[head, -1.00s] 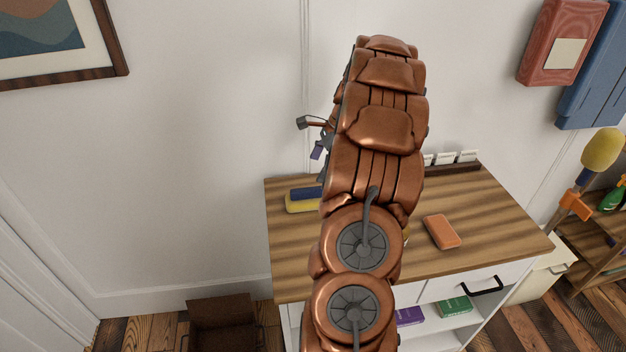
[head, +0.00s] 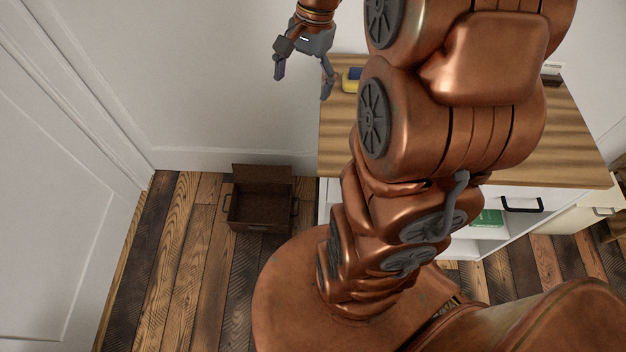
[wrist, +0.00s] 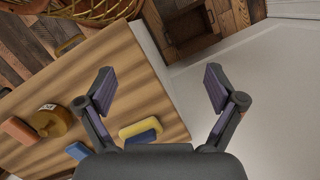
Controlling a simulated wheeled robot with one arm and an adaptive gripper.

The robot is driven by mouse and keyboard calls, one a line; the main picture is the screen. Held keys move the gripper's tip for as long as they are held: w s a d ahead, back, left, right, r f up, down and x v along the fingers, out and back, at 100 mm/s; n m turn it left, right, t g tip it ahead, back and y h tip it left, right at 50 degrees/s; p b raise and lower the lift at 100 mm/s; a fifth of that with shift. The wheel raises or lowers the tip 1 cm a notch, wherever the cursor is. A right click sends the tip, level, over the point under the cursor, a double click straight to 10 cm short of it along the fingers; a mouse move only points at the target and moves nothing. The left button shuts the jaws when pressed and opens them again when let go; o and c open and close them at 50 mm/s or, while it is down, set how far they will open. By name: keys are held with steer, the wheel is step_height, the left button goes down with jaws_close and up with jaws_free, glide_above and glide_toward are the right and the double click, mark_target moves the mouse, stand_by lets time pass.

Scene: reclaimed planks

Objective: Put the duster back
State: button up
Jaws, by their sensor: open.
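A yellow-and-blue block (head: 351,80), which may be the duster, lies on the wooden top near its left back edge, partly hidden by my arm. It also shows in the wrist view (wrist: 140,129), yellow with a blue part, just below and left of the space between my fingers. My gripper (head: 303,80) is open and empty, in the air left of the wooden top. In the wrist view its fingers (wrist: 160,88) are spread wide with nothing between them. I cannot tell for sure which thing is the duster.
The wooden worktop (head: 335,130) also bears a brown jar (wrist: 52,121), an orange block (wrist: 19,131) and a blue item (wrist: 78,150). An open dark brown box (head: 261,207) stands on the floor left of the cabinet. Floor around it is clear; walls stand close behind and left.

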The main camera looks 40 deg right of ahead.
steer(key=s+a+f+n+h, duration=0.1)
steer(key=s+a+n, duration=0.4)
steer(key=s, duration=0.4)
steer(key=s+a+n+g+h, duration=0.1)
steer(key=s+a+n, duration=0.5)
steer(key=s, duration=0.3)
steer(key=shift+s+a+f+n+h, duration=0.3)
steer(key=shift+f+n+h, duration=0.1)
steer(key=shift+n, duration=0.5)
step_height(320, 180, up, 3)
steer(key=p, duration=0.3)
